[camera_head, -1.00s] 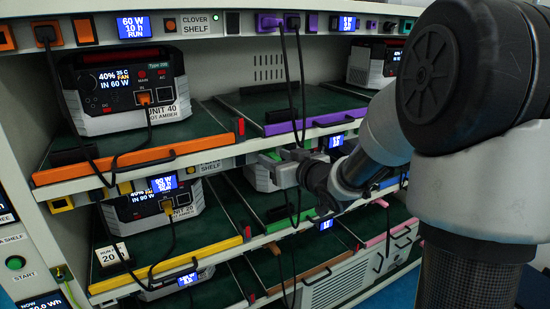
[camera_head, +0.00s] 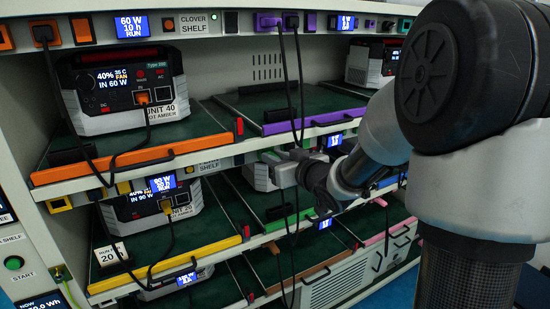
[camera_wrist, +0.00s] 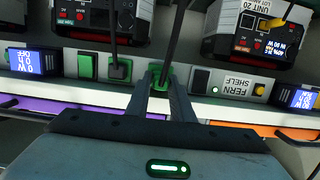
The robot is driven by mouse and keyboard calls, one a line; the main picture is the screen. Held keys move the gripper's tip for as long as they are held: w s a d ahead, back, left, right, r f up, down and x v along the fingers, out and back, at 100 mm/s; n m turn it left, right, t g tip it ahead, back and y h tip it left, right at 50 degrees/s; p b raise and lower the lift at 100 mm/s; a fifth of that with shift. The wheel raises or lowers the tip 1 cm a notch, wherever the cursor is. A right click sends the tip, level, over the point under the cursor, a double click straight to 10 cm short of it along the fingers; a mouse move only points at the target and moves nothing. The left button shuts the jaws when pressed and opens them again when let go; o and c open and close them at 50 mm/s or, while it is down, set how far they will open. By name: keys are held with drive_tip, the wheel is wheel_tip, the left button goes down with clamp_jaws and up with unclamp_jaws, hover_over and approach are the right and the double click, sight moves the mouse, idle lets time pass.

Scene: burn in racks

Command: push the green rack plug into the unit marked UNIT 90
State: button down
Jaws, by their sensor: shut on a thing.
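My gripper (camera_head: 284,168) is at the strip above the middle shelf in the head view. In the wrist view my gripper (camera_wrist: 160,82) is shut on a green plug (camera_wrist: 158,71), with a dark cable running up from it. The plug is against or just in front of the strip; I cannot tell whether it is seated in a socket. A grey unit (camera_head: 259,177) is partly hidden behind my gripper in the head view. The wrist view shows a unit (camera_wrist: 100,18) at top left. I cannot read UNIT 90 on any unit.
Beside the held plug, the strip has another green connector with a cable (camera_wrist: 118,69), a green square (camera_wrist: 87,65) and the FERN SHELF label (camera_wrist: 239,85). UNIT 20 (camera_wrist: 262,30) is at top right. Dark cables (camera_head: 301,90) hang close by my gripper.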

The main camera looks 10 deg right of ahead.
drive_tip(key=shift+v, duration=0.8)
idle(0.8)
drive_tip(key=shift+s+d+f+p, duration=0.1)
drive_tip(key=shift+s+d+p, duration=0.1)
drive_tip(key=shift+s, duration=0.3)
drive_tip(key=shift+s+d+p, duration=0.1)
drive_tip(key=shift+s+d, duration=0.05)
drive_tip(key=shift+s, duration=0.3)
